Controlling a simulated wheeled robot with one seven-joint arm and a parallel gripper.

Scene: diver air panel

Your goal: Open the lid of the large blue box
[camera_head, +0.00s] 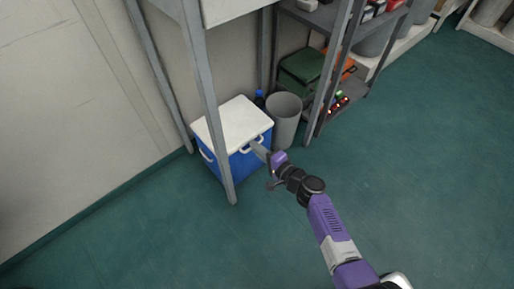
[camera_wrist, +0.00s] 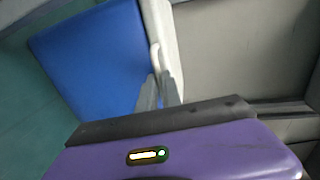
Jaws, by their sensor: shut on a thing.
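The large blue box (camera_head: 219,163) stands on the floor under a grey metal frame, against the wall. Its white lid (camera_head: 236,122) looks closed, with white handles on the sides of the box. My gripper (camera_head: 259,150) reaches to the front right face of the box, just under the lid's edge. In the wrist view, the blue side (camera_wrist: 90,60) of the box fills the left, and the white lid edge (camera_wrist: 163,30) runs down beside it. My gripper's fingers (camera_wrist: 160,92) are shut on a white handle (camera_wrist: 155,58) at the lid's edge.
A frame leg (camera_head: 216,130) rises close in front of the box. A shelf (camera_head: 335,60) holds a green case (camera_head: 304,69). The green floor (camera_head: 420,170) is clear at the right.

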